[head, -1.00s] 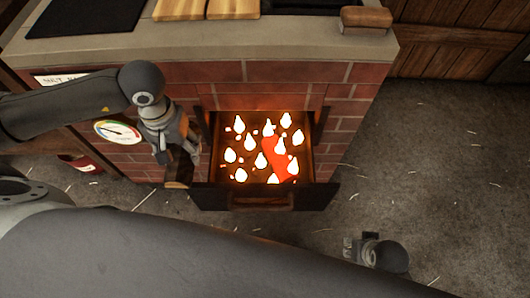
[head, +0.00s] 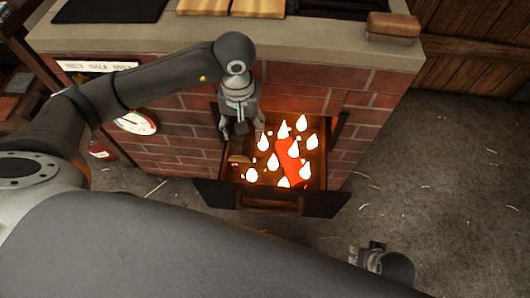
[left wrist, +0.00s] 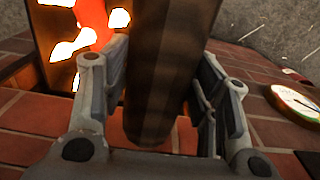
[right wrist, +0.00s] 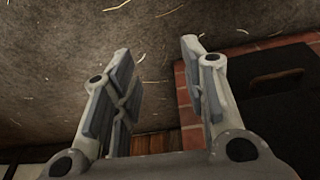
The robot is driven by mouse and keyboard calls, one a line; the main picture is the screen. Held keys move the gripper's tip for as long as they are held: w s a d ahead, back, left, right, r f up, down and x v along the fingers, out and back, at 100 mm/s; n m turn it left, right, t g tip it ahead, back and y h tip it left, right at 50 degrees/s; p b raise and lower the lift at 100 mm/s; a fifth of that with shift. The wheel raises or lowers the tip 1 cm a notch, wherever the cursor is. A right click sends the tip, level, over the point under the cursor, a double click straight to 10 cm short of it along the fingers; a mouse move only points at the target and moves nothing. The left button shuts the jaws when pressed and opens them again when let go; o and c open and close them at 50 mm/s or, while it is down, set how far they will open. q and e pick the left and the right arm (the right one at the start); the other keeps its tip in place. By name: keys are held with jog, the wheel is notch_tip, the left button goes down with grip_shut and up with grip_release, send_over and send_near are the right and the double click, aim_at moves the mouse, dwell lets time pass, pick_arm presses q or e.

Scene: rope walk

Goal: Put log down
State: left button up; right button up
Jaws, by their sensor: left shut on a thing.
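A dark brown log (left wrist: 165,65) fills the middle of the left wrist view, between the fingers of my left gripper (left wrist: 163,75). In the head view, my left gripper (head: 242,134) is over the back left part of an open drawer (head: 325,203) in the brick stove. The log's end (head: 238,159) shows just below the fingers, above the drawer's left part; whether it touches anything is unclear. Several white-hot flames and a glowing red log (head: 289,157) are in the drawer. My right gripper (right wrist: 160,70) is open and empty; it hangs low over the floor (head: 365,255).
The brick stove (head: 385,105) has a grey top (head: 330,30) with wooden boards (head: 258,8) and a brown block (head: 393,25). A round gauge (head: 136,122) is on its front, left of the drawer. The floor at the right is clear.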

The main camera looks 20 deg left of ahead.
pick_arm(q)
jog(key=w+d, duration=0.4)
notch_tip(320, 180, down, 13)
jog(key=shift+s+f+b, duration=0.1)
jog(key=shift+b, duration=0.9)
notch_tip(320, 180, down, 4)
jog(key=shift+f+b, duration=0.2)
jog(key=shift+b, duration=0.25)
jog(key=shift+f, duration=0.2)
jog(key=o, duration=1.2)
jog(key=shift+c, duration=0.2)
pick_arm(e)
jog(key=w+v, duration=0.1)
jog(key=v, duration=0.8)
jog(key=shift+r+t, duration=0.3)
jog(key=shift+r, duration=0.3)
pick_arm(q)
jog(key=shift+r, duration=0.1)
pick_arm(e)
jog(key=shift+w, duration=0.1)
